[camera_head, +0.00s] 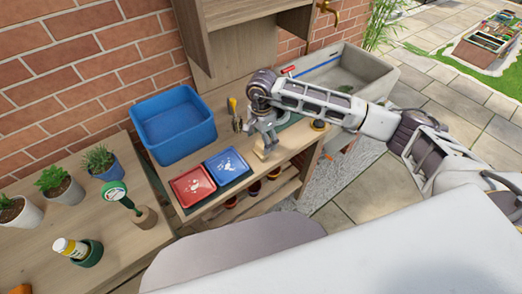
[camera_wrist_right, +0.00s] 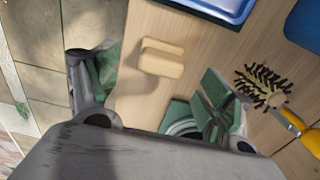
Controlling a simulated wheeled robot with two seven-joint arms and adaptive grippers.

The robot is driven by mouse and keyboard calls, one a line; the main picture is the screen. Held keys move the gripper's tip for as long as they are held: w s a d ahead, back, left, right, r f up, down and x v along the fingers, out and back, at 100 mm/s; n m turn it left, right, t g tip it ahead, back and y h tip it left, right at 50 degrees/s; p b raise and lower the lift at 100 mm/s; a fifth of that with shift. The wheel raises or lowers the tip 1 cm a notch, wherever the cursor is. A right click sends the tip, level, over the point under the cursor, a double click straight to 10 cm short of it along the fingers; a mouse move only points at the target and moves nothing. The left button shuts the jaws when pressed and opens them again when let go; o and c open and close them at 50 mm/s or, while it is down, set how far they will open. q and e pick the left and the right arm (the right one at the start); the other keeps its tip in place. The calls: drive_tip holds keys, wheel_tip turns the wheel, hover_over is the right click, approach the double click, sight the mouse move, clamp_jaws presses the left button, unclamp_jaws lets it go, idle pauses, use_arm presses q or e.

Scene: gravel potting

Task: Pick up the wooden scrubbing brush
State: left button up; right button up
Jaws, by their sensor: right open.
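The wooden scrubbing brush (camera_wrist_right: 162,58) shows in the right wrist view as a small pale wooden block lying on the bench. In the head view it is a small tan piece (camera_head: 261,153) near the bench's front edge, partly hidden by my gripper. My right gripper (camera_head: 268,143) points down over it. In the wrist view the right gripper (camera_wrist_right: 155,88) is open, with its green-padded fingers spread wide. The block lies beyond the gap between them, and I see no finger touching it. My left gripper is not in view.
A black-bristled brush with a yellow handle (camera_wrist_right: 292,119) lies close to the right finger. A stone sink (camera_head: 365,82) adjoins the bench.

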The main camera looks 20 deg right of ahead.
sight(261, 144)
drive_tip(key=shift+f, duration=0.75)
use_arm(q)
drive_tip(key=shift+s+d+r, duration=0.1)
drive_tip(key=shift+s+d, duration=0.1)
use_arm(e)
drive_tip(key=shift+f, duration=0.15)
drive_tip(key=shift+f, duration=0.15)
drive_tip(key=shift+a+f+p, duration=0.1)
drive_tip(key=shift+f+p, duration=0.2)
drive_tip(key=shift+f, duration=0.35)
wheel_tip(261, 144, down, 3)
drive_tip(key=shift+r+p, duration=0.15)
drive_tip(key=shift+p, duration=0.15)
drive_tip(key=shift+f, duration=0.45)
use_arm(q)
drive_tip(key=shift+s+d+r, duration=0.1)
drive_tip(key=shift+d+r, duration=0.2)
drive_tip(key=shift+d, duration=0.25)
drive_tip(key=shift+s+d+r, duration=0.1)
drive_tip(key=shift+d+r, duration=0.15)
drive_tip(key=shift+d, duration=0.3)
